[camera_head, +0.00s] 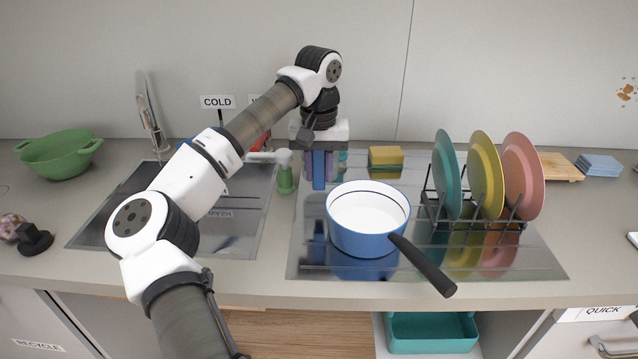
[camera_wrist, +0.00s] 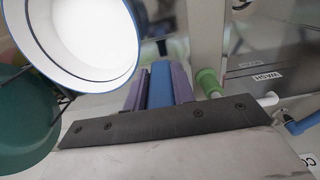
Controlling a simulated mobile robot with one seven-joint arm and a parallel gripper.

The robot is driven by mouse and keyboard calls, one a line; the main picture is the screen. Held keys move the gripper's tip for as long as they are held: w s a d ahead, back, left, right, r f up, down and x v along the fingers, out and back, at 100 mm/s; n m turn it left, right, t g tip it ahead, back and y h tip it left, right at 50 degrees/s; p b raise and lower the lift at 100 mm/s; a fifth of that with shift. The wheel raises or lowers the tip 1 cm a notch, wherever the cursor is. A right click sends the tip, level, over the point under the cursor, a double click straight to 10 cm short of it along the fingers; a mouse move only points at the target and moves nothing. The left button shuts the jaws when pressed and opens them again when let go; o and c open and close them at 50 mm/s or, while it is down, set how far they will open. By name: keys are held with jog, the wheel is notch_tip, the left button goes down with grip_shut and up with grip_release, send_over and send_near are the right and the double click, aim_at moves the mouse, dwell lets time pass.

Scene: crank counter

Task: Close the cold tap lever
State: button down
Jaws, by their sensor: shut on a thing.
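The cold tap lever is a blue piece (camera_head: 184,144) low behind my arm, below the COLD sign (camera_head: 217,102); my arm hides most of it. In the wrist view, a blue lever-like part (camera_wrist: 304,123) shows at the right edge, apart from my fingers. My gripper (camera_head: 319,170) points down over the counter, right of the sink and behind the blue pot. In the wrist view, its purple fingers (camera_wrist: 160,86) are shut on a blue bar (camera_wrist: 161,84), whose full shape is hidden.
A green-based dispenser (camera_head: 285,178) stands just left of my gripper. The blue pot (camera_head: 362,240) and a plate rack (camera_head: 470,212) stand to the right on a shiny panel. A metal spout (camera_head: 150,115) rises behind the sink (camera_head: 240,225). A green colander (camera_head: 58,160) is far left.

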aim_at(319, 185)
jog(key=shift+f+p, duration=0.3)
jog(key=shift+f, duration=1.7)
jog(key=shift+f, duration=0.15)
jog(key=c, duration=1.5)
grip_release()
jog(key=shift+o, duration=0.2)
jog(key=shift+o, duration=0.3)
notch_tip(319, 185, up, 12)
jog(key=shift+f+b, duration=0.15)
jog(key=shift+b, duration=0.4)
jog(key=shift+o, duration=0.8)
jog(key=shift+r, duration=0.3)
